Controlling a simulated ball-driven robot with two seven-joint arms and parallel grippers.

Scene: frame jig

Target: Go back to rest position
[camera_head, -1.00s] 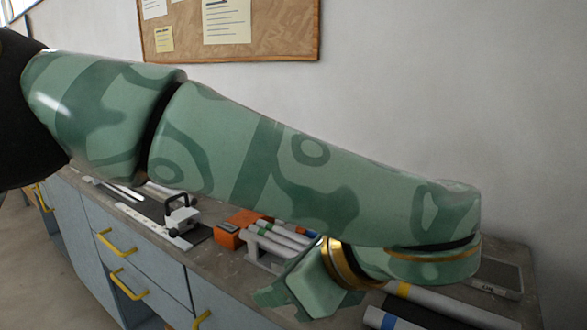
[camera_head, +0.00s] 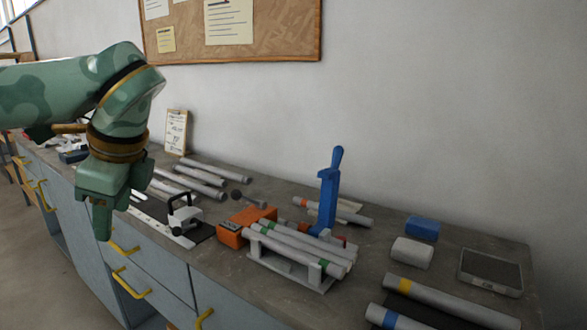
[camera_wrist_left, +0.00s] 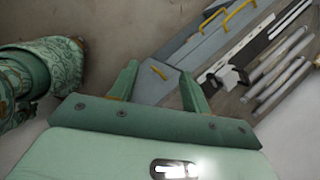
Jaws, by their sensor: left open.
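My left arm comes in from the left in the head view, patterned green with gold rings. My left gripper (camera_head: 116,215) hangs pointing down in front of the bench's drawer fronts, apart from the bench top. In the left wrist view the two fingers of my left gripper (camera_wrist_left: 159,85) are spread with nothing between them. The drawer fronts and a yellow handle show beyond them. My right gripper is not in the head view.
A clipboard (camera_head: 176,130) leans on the wall.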

